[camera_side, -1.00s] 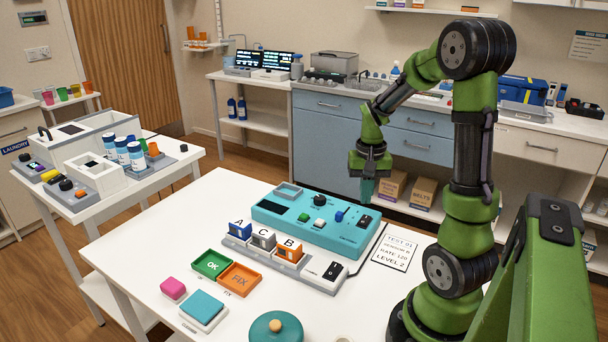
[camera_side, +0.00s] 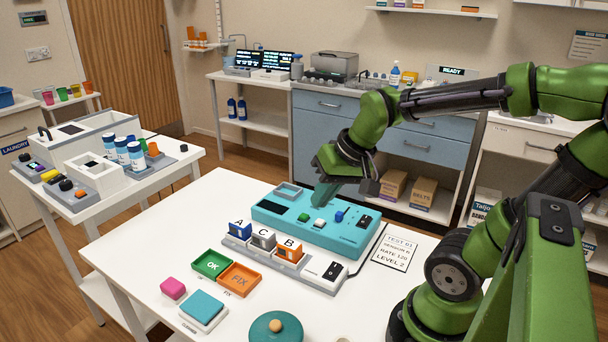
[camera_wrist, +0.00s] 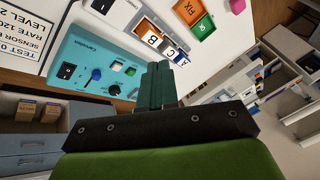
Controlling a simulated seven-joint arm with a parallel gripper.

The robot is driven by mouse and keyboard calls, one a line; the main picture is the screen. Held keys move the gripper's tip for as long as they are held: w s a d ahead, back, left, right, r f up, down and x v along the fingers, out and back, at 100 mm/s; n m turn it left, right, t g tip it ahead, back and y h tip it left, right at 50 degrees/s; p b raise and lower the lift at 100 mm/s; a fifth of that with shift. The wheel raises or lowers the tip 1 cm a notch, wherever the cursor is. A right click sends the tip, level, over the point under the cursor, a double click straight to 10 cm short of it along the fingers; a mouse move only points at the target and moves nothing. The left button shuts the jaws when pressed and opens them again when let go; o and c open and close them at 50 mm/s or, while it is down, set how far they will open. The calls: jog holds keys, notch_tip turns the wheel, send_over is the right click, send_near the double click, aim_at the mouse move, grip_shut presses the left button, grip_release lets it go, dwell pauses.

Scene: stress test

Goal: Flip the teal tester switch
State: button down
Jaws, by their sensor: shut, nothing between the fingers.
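The teal tester (camera_side: 345,236) is a low box on the white table, and it also shows in the wrist view (camera_wrist: 85,50). A black rocker switch (camera_side: 364,221) sits at its right end; the wrist view shows it too (camera_wrist: 67,71). A blue lever (camera_side: 340,214) stands beside the rocker and also shows in the wrist view (camera_wrist: 95,76). A green button (camera_side: 302,217) and a pale button (camera_side: 319,223) are further left. My gripper (camera_side: 322,200) is shut and empty, tilted, above the tester's back middle part. Its closed teal fingers (camera_wrist: 158,86) hide part of the tester.
A grey rack (camera_side: 276,257) holds blocks A, C and B in front of the tester, with a white switch box (camera_side: 325,276) at its right end. Green and orange trays (camera_side: 239,279) lie nearer. A printed test card (camera_side: 396,251) lies right of the tester.

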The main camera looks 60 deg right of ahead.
jog(key=s+a+r+n+t+y, duration=0.1)
jog(key=s+a+r+n, duration=0.1)
jog(key=a, duration=0.4)
jog(key=shift+s+a+r+n+t, duration=0.15)
jog(key=shift+a+r+n+t, duration=0.2)
jog(key=shift+r, duration=0.4)
jog(key=d+f+n+g, duration=0.2)
jog(key=d+g, duration=0.1)
jog(key=d, duration=1.1)
jog(key=d+f+n+g+h, duration=0.1)
jog(key=d+g, duration=0.3)
jog(key=d, duration=1)
jog(key=shift+d+f+n+h, duration=0.15)
jog(key=shift+f+n+h, duration=0.15)
jog(key=shift+f+n, duration=0.45)
jog(key=shift+f, duration=0.15)
jog(key=shift+f, duration=0.15)
